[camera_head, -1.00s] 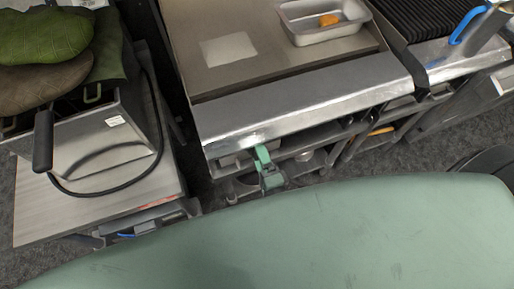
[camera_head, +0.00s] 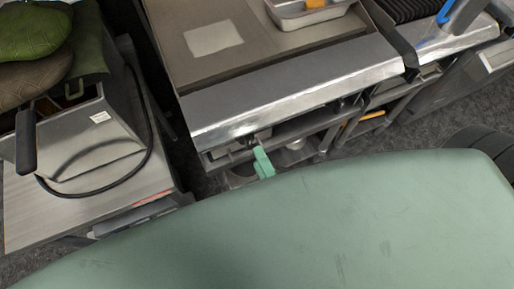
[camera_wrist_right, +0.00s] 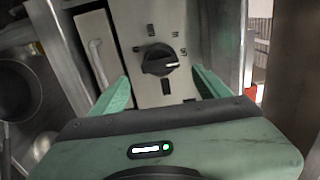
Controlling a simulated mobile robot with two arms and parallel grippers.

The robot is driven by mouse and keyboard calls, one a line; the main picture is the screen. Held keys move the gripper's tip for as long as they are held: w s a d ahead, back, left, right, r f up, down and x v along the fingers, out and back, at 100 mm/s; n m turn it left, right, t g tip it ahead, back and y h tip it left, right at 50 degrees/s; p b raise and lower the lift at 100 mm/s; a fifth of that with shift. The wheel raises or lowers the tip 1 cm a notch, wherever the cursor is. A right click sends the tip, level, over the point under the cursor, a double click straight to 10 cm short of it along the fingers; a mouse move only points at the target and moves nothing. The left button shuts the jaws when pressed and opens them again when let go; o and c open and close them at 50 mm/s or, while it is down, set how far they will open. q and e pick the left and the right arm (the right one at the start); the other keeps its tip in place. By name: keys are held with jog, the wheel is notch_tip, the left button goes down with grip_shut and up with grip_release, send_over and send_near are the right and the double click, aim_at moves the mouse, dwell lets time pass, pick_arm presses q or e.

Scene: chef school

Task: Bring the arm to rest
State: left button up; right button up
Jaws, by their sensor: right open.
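My right gripper (camera_head: 263,163) shows as one pale green finger just in front of the steel counter's front edge in the head view; the rest is hidden behind my own green body. In the right wrist view, my right gripper (camera_wrist_right: 162,88) is open, its two green fingers spread wide with nothing between them. Beyond them is a panel with a black rotary knob (camera_wrist_right: 160,62); I cannot tell whether the fingers touch the panel. My left gripper is not in view.
A steel counter (camera_head: 290,92) bears a metal tray (camera_head: 290,22) with an orange item. A ribbed black grill (camera_head: 405,8) is at upper right. Dark floor shows between the units.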

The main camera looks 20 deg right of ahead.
dwell(0.5)
jog(key=s+d+f+n+g+y, duration=0.1)
jog(key=s+f+n+g, duration=0.2)
jog(key=f, duration=0.6)
jog(key=s+f+n+g+y, duration=0.1)
jog(key=f+n+g, duration=0.1)
jog(key=f+n, duration=0.55)
jog(key=s+d+f+n+g, duration=0.1)
jog(key=s+f+n+g, duration=0.15)
jog(key=f, duration=0.75)
jog(key=s+d+f+n+g+h, duration=0.1)
jog(key=s+d+f+n+g, duration=0.2)
jog(key=s+f, duration=0.4)
jog(key=s+d+f+n+g+h, duration=0.1)
jog(key=s+d+f+n+g, duration=0.3)
jog(key=s, duration=0.6)
notch_tip(320, 180, down, 3)
jog(key=shift+d+f+g+h+p, duration=0.1)
jog(key=shift+d+g+h+p, duration=0.3)
jog(key=shift+d+g, duration=0.8)
jog(key=shift+a, duration=0.1)
